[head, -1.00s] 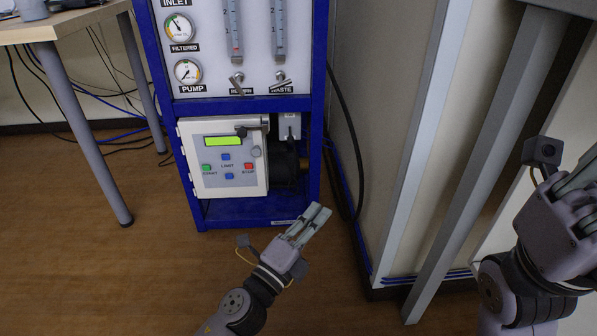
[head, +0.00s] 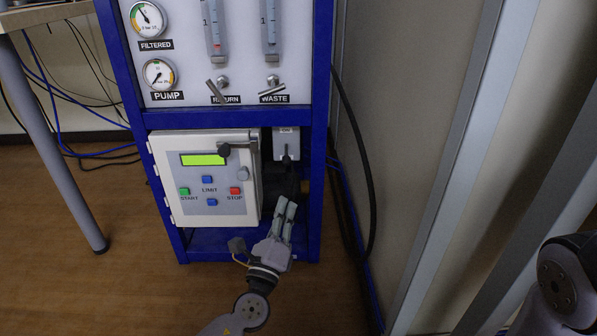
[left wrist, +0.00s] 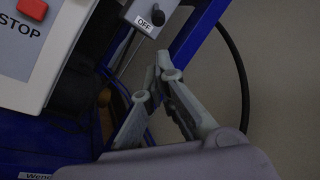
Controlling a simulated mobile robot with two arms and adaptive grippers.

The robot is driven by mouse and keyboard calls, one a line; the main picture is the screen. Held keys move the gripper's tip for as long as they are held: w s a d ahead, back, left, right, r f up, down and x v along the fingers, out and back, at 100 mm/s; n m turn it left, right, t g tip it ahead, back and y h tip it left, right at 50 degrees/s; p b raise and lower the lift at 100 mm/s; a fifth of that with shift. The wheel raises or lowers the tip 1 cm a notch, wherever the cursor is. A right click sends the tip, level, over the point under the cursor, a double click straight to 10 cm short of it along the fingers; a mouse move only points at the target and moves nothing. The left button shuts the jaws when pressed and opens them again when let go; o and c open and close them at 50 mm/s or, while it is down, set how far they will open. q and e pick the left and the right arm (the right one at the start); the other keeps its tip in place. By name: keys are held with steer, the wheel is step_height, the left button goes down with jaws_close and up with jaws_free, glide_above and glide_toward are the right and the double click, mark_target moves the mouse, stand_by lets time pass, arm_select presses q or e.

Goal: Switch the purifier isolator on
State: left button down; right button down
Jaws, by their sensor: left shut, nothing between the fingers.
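The purifier isolator appears to be the small grey box (head: 287,143) on the blue frame, right of the control panel; a dark lever or cable hangs below it. In the left wrist view the isolator box (left wrist: 146,14) shows an OFF label and a small dark knob. My left gripper (head: 286,204) is shut and empty, below the isolator and in front of the lower bay. In the left wrist view its fingertips (left wrist: 163,70) sit below the box, apart from it in the picture. My right gripper is out of view.
The control panel (head: 205,180) with START and STOP buttons stands left of the isolator. RETURN and WASTE valves (head: 272,88) are above. A black cable (head: 372,190) loops right of the blue frame (head: 318,130), near a pale wall panel (head: 415,110). Floor at lower left is clear.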

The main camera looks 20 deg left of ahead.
mark_target(286, 156)
arm_select(q)
steer(key=shift+s, duration=0.1)
steer(key=b+x, duration=0.2)
steer(key=x, duration=0.8)
steer(key=shift+b, duration=0.35)
steer(key=shift+r, duration=0.1)
